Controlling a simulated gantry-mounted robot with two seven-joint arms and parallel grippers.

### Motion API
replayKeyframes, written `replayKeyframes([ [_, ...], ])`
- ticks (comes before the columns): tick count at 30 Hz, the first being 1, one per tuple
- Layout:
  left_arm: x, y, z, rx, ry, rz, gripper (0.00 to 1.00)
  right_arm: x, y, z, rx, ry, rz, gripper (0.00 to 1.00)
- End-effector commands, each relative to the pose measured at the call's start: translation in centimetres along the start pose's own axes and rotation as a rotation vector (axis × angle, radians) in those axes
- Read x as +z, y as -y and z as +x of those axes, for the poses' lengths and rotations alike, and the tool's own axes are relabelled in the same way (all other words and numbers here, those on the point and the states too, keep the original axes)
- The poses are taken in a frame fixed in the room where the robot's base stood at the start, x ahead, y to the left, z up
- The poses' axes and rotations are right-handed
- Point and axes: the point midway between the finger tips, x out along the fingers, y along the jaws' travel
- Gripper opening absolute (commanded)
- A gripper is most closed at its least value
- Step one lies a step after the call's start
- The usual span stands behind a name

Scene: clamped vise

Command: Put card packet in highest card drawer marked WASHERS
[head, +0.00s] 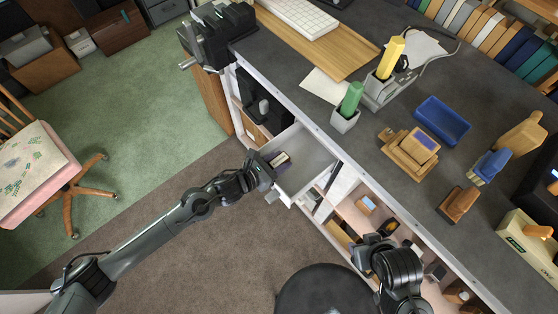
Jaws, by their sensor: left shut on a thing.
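A small dark purple and pale packet (282,160) is at the jaws of my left gripper (270,168), which is shut on it. The gripper and packet are at the left side of an open pale drawer (309,162) below the desk edge. I cannot tell whether the packet touches the drawer floor. The drawer looks otherwise empty, and no WASHERS marking is readable from here. My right gripper (368,252) is lower right, in front of the open shelves; its fingers are too unclear to tell open or shut.
The dark desk (355,150) carries a black vise (217,36) at its corner, a green item in a grey holder (346,120), yellow-handled tools in a caddy (385,88) and a blue tray (442,120). A black round stool (325,292) stands below. Carpet is clear left of the drawer.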

Motion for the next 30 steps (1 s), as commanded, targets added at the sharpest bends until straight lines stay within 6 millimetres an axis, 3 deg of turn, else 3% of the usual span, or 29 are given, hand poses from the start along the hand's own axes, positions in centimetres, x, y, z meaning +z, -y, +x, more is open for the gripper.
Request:
replayKeyframes([
  [4,-0.1,0.0,0.0,0.000,0.001,0.000,0.07,0.0,0.1,0.1,-0.002,0.000,0.003,0.43],
  [5,-0.1,0.0,0.0,0.000,0.000,0.000,0.40,0.0,0.1,0.1,-0.003,-0.001,0.003,0.43],
  [10,-0.1,0.0,0.0,0.000,0.000,0.000,0.64,0.0,0.1,0.1,-0.004,-0.001,0.005,0.43],
  [20,0.1,0.0,0.0,0.000,0.000,0.000,0.64,-0.1,0.1,-0.1,-0.004,-0.001,0.004,0.43],
  [26,1.4,0.0,-0.6,0.000,0.000,0.000,0.64,-0.5,0.0,-1.6,-0.001,0.001,0.001,0.43],
  [30,0.8,-0.1,-2.9,0.001,-0.002,0.002,0.64,-0.3,-0.1,-1.1,0.002,-0.002,-0.003,0.43],
])
